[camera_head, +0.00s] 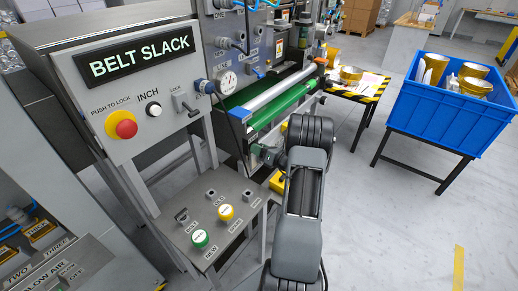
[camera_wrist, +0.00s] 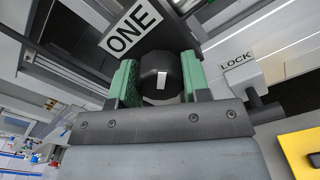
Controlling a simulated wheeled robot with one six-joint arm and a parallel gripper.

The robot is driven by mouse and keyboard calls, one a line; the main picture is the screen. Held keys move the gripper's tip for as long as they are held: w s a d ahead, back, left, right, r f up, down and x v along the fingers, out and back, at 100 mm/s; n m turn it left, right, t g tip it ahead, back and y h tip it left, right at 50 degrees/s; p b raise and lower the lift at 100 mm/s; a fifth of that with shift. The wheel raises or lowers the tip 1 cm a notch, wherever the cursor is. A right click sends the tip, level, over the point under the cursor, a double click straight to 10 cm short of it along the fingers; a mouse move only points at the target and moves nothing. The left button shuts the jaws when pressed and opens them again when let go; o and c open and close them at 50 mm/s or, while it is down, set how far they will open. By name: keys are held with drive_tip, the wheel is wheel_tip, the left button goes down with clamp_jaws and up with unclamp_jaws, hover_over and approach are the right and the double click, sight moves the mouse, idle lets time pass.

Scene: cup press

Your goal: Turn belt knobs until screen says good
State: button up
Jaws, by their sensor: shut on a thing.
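The screen (camera_head: 140,55) at the upper left of the head view reads "BELT SLACK" in pale letters on black. The green belt (camera_head: 272,113) runs beside a silver roller, beyond my arm. In the wrist view my gripper (camera_wrist: 158,80) has its green-padded fingers on both sides of a round black knob (camera_wrist: 154,66) with a white mark. It is shut on this knob. A plate reading "ONE" (camera_wrist: 130,28) is next to the knob. A "LOCK" block (camera_wrist: 238,72) with a dark lever is to the right. My arm hides the knob in the head view.
The control panel has a red push button (camera_head: 126,129) and an INCH button (camera_head: 153,109). A lower shelf holds green (camera_head: 200,238) and yellow (camera_head: 226,212) buttons. A blue crate (camera_head: 432,103) stands at right.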

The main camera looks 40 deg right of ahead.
idle(0.3)
drive_tip(key=o, duration=0.9)
drive_tip(key=shift+o, duration=0.2)
drive_tip(key=v, duration=1.4)
drive_tip(key=shift+b, duration=0.3)
drive_tip(key=shift+w, duration=0.1)
